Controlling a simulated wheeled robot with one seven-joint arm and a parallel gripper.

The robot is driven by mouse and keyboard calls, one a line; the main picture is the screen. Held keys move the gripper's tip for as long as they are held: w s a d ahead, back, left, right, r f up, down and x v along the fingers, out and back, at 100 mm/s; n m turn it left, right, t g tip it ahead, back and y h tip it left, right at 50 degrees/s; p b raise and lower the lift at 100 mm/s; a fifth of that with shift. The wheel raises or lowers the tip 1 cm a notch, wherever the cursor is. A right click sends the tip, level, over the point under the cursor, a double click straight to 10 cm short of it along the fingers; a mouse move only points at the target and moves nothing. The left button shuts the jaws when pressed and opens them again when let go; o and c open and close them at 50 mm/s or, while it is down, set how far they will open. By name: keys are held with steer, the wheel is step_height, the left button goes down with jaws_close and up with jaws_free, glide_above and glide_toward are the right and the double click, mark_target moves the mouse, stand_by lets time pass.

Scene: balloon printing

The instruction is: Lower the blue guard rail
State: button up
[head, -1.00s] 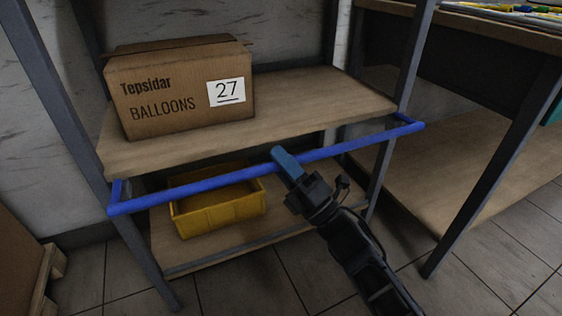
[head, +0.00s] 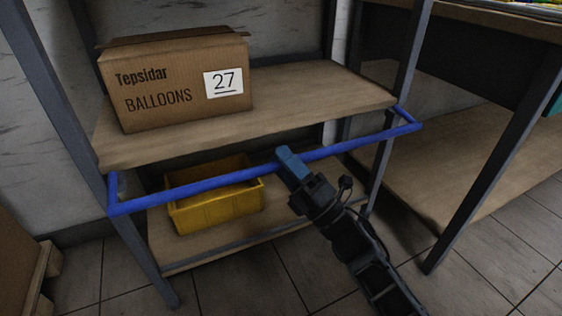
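The blue guard rail (head: 208,184) runs across the front of the shelf unit, just below the edge of the upper shelf board (head: 300,112). Its side arms reach back to the shelf posts at both ends. My gripper (head: 288,156) is at the middle of the rail, with its blue fingertips at or against the bar. The fingers look close together, but I cannot tell whether they are closed around the rail. The cardboard balloon box (head: 177,82) marked 27 stands on the upper shelf behind the rail.
A yellow bin (head: 214,207) sits on the lower shelf, behind and below the rail. A table (head: 490,125) with dark legs stands at the right. Part of a box on a pallet (head: 20,270) is at the lower left. Tiled floor lies in front.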

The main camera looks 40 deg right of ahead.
step_height(320, 180, down, 6)
steer(key=s+d+b, duration=0.1)
steer(key=d, duration=0.1)
steer(key=shift+s, duration=0.4)
stand_by(0.6)
steer(key=v, duration=0.7)
steer(key=shift+s+f+p, duration=0.2)
steer(key=shift+s+p, duration=0.1)
steer(key=shift+p, duration=0.1)
stand_by(0.3)
